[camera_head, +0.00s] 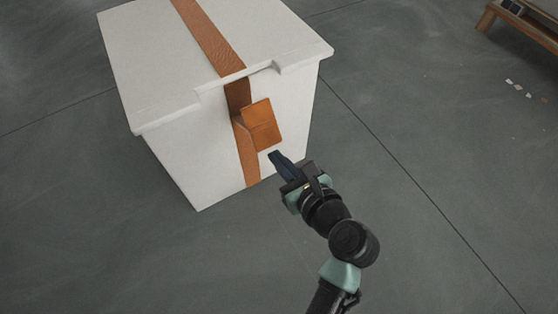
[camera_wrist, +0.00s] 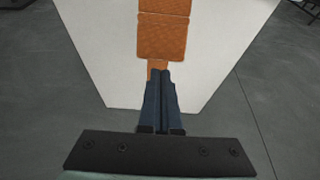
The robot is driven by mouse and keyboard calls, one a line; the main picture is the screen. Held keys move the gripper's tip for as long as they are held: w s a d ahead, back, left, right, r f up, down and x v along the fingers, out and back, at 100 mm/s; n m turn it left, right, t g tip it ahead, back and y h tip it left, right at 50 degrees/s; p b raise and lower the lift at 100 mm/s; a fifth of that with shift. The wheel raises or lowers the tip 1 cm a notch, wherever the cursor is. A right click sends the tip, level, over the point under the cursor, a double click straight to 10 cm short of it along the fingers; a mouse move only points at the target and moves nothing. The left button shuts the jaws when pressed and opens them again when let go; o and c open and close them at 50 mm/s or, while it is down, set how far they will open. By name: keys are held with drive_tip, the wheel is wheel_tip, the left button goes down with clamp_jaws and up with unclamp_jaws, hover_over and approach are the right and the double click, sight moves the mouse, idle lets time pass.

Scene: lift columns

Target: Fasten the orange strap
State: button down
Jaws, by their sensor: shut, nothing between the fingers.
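A white lidded box (camera_head: 175,165) stands on the floor with an orange strap (camera_head: 208,36) running over its lid and down its front face. An orange flap (camera_head: 262,124) of the strap sticks out from the front face, with a crease across it. In the wrist view the flap (camera_wrist: 163,36) is straight ahead, with a narrower strip of strap (camera_wrist: 153,66) below it. My gripper (camera_head: 273,155) is shut and empty, just below and to the right of the flap in the head view. In the wrist view its dark blue fingertips (camera_wrist: 160,72) overlap the strip; I cannot tell whether they touch it.
The grey floor (camera_head: 420,200) is clear around the box. A wooden bench (camera_head: 518,25) stands at the far upper right, with several small pale scraps (camera_head: 518,88) on the floor near it.

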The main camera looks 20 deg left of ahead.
drive_tip(key=shift+r, duration=0.15)
drive_tip(key=shift+r+p, duration=0.2)
drive_tip(key=shift+p, duration=0.25)
drive_tip(key=shift+w+a+r+p, duration=0.1)
drive_tip(key=shift+r+p, duration=0.2)
drive_tip(key=shift+p, duration=0.9)
